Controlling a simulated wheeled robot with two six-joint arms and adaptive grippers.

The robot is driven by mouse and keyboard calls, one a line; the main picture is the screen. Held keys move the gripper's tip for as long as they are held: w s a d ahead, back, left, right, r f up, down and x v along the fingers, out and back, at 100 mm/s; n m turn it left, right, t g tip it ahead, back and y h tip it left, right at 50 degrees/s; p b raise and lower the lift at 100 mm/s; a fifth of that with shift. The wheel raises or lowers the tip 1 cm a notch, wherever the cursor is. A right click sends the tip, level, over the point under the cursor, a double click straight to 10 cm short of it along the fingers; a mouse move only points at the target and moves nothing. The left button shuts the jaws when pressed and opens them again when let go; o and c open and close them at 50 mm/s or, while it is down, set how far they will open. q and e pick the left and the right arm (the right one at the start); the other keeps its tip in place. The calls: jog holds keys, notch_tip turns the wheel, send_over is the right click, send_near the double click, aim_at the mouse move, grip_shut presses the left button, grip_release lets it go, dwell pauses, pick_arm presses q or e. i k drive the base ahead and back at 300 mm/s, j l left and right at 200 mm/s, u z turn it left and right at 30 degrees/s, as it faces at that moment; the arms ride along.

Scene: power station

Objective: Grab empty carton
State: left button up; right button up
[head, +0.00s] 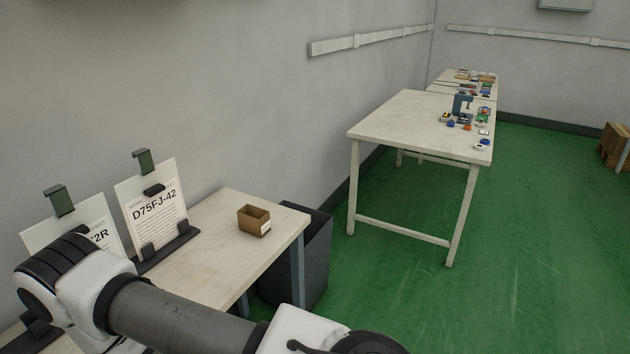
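One small brown open-topped carton (254,222) stands upright on a light table at the lower left, near the table's right end. It has a white label on its front side. The part of its inside that shows looks empty. My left arm crosses the bottom of the head view in front of this table, and its gripper is out of the frame. My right gripper is not in view. Nothing touches the carton except the table.
The near table (215,243) holds clipboard stands with sheets, one reading D75FJ-42 (155,207). A dark bin (318,262) stands at the table's right end. A farther table (400,128) carries small parts and tools. Green floor (530,230) is open on the right.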

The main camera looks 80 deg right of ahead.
aim_at(255, 222)
jog(key=k+z, duration=0.1)
jog(key=z, duration=1.85)
jog(key=i+l+u, duration=0.1)
jog(key=l, duration=0.25)
jog(key=i+l+u, duration=0.1)
jog(key=i+l, duration=0.15)
jog(key=i+l+u, duration=0.1)
jog(key=l, duration=0.35)
jog(key=i+l+u, duration=0.1)
jog(key=l, duration=0.3)
jog(key=i+l+u, duration=0.1)
jog(key=i+l, duration=0.15)
jog(key=l, duration=0.15)
